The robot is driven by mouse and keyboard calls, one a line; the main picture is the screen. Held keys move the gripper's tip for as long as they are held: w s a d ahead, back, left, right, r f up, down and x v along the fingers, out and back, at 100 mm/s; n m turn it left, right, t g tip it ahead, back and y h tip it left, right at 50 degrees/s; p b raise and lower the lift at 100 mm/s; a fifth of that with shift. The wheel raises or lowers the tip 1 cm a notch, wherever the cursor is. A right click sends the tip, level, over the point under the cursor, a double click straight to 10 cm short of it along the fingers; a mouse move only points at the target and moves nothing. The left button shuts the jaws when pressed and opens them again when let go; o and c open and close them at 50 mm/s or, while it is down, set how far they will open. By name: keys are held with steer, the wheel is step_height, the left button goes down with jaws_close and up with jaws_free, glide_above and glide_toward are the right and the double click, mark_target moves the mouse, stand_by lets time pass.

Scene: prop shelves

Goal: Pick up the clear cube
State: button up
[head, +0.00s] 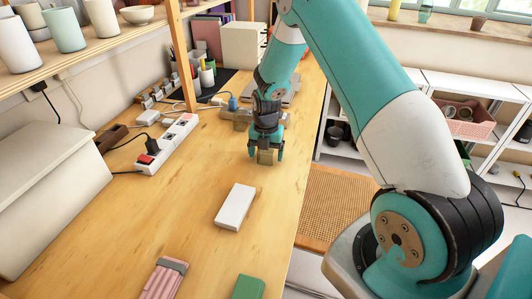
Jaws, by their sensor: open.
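A small cube (265,158) stands on the wooden table, directly below my gripper. It takes on the tan colour of the wood, which fits a clear cube, but it is small in the picture. My gripper (266,151) points straight down over it. The teal fingers are open, one on the left and one on the right of the cube. The upper part of the cube is hidden by the gripper, and I cannot tell whether the fingers touch it.
A white box (235,206) lies nearer on the wooden table (190,220). A white power strip (168,144) with plugs lies to the left. A pink bundle (164,279) and a green block (248,287) lie at the front. A wooden post (182,62) stands behind left.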

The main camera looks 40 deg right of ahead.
steer(key=shift+f, duration=0.4)
steer(key=shift+c, duration=0.5)
steer(key=c, duration=1.1)
